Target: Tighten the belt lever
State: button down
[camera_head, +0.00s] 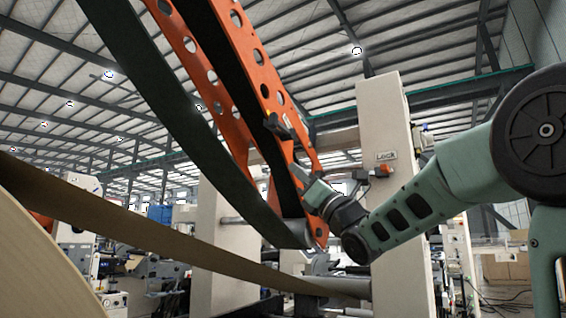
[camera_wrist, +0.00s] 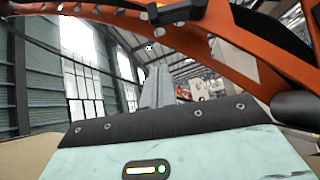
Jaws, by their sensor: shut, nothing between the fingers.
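A dark lever-like part (camera_head: 279,127) sits on the orange perforated arm (camera_head: 262,85), above my gripper; it looks like the belt lever. In the wrist view, a dark part (camera_wrist: 178,11) with an orange-yellow piece shows at the top edge, probably the same lever. My gripper (camera_head: 301,168) is close to the lower part of the orange arm, below the lever. In the wrist view its grey fingers (camera_wrist: 157,85) are together and empty, pointing up, apart from the dark part. The black belt (camera_head: 185,110) runs down along the orange arms to a roller at their lower end.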

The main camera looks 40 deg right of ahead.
aim_at(279, 128)
jog(key=s+d+r+p+x, duration=0.1)
jog(key=p+x, duration=0.5)
jog(key=x, duration=0.6)
jog(key=shift+s+r, duration=0.45)
jog(key=shift+r, duration=0.1)
jog(key=shift+w+a+m, duration=0.1)
jog(key=shift+m, duration=0.2)
